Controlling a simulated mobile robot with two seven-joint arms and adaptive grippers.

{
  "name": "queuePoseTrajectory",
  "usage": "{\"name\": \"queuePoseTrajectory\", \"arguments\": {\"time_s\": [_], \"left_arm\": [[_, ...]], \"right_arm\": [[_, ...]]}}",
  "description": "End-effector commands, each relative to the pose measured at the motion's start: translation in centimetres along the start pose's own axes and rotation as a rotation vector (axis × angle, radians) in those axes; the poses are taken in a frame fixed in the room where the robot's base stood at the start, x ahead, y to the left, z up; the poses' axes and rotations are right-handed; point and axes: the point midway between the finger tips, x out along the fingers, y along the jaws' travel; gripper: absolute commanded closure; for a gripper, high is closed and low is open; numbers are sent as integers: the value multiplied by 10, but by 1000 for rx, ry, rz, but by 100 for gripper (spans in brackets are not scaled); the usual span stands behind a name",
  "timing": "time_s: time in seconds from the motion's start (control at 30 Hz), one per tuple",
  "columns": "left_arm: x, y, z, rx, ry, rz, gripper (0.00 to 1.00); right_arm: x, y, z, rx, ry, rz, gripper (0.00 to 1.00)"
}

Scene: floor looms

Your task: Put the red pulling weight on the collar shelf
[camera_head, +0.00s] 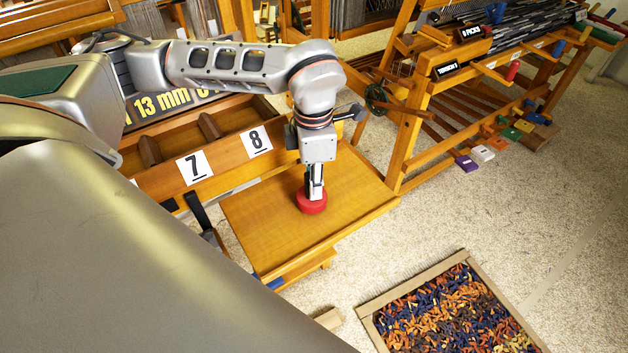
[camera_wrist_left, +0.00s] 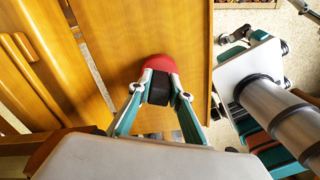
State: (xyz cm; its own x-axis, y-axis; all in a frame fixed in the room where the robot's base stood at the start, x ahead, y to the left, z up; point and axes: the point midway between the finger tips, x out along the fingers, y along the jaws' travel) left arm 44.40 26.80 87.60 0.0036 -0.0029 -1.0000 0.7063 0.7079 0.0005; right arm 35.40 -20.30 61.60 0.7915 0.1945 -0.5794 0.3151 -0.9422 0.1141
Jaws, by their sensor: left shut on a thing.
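The red pulling weight (camera_head: 312,204) is a round red piece in the fingers of my left gripper (camera_head: 315,187). It is at or just above a flat wooden top (camera_head: 262,222); I cannot tell if it touches. In the left wrist view the red weight (camera_wrist_left: 157,64) shows beyond the fingertips of the left gripper (camera_wrist_left: 160,88), which is shut on it, with the wooden top (camera_wrist_left: 130,25) behind. Nothing readable marks the collar shelf, so I cannot tell which surface it is. My right gripper does not show clearly.
A wooden bin with compartments labelled 7 and 8 (camera_head: 225,157) stands behind the top. A wooden loom frame (camera_head: 408,140) rises to the right, with coloured pieces (camera_head: 500,140) by its foot. A tray of coloured bits (camera_head: 400,296) lies on the floor. Carpet between is clear.

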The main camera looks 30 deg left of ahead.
Motion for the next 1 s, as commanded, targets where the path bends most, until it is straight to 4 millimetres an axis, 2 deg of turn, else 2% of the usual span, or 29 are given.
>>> {"name": "queuePoseTrajectory", "arguments": {"time_s": [0.13,0.17,0.2,0.23,0.53,0.67,0.77,1.0], "left_arm": [[2,0,1,1,-2,1,100],[3,0,0,0,0,0,76],[2,0,0,0,0,0,66],[2,0,0,0,0,0,64],[2,0,0,0,0,0,64],[-5,0,0,0,-2,2,64],[-19,1,1,1,-4,3,64],[-69,1,1,1,-5,5,64]], "right_arm": [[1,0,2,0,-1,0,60],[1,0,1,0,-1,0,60],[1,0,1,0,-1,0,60],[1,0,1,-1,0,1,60],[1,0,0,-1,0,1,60],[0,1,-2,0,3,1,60],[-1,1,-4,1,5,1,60],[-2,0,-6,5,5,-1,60]]}}
